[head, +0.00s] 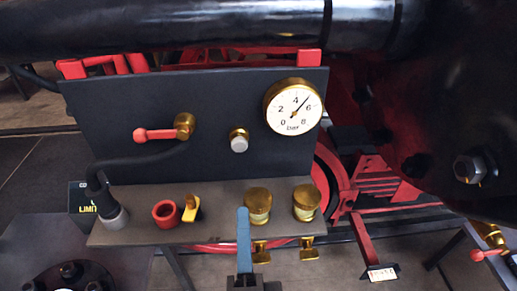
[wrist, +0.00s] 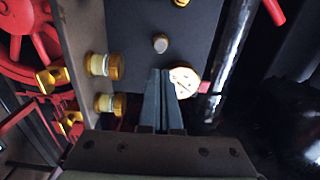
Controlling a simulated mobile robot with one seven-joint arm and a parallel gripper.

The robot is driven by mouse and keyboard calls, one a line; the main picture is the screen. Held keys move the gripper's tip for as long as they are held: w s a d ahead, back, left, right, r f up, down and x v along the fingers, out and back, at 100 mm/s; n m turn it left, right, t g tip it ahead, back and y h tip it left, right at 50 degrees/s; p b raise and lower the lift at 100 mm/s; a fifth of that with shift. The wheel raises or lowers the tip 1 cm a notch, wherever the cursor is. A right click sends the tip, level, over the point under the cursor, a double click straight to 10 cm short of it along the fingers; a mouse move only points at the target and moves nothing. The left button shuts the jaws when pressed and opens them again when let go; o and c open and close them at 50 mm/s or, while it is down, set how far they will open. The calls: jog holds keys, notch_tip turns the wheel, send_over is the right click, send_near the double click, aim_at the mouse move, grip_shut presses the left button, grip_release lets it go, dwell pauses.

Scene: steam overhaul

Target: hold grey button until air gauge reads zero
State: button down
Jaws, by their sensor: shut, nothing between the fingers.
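The grey button (head: 239,143) sits in a brass collar on the dark upright panel, below and left of the gauge. It also shows in the wrist view (wrist: 160,43), just beyond my fingertips. The air gauge (head: 292,107) has a brass rim and a white face marked in bar from 0 to 8. Its needle points between 4 and 6, near 5. My fingers partly cover the gauge in the wrist view (wrist: 186,81). My gripper (head: 243,211) is shut and empty in front of the panel, lower than the button and apart from it.
A red-handled brass valve (head: 158,133) is left of the button. On the grey shelf (head: 140,231) stand a hose fitting, a red ring (head: 166,213), a yellow piece (head: 191,208) and two brass-capped cups (head: 258,201). A large black pipe (head: 200,28) runs above the panel.

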aim_at(240, 148)
jog(key=shift+a, duration=0.1)
jog(key=w+p, duration=0.6)
jog(key=w, duration=0.8)
jog(key=shift+w, duration=0.1)
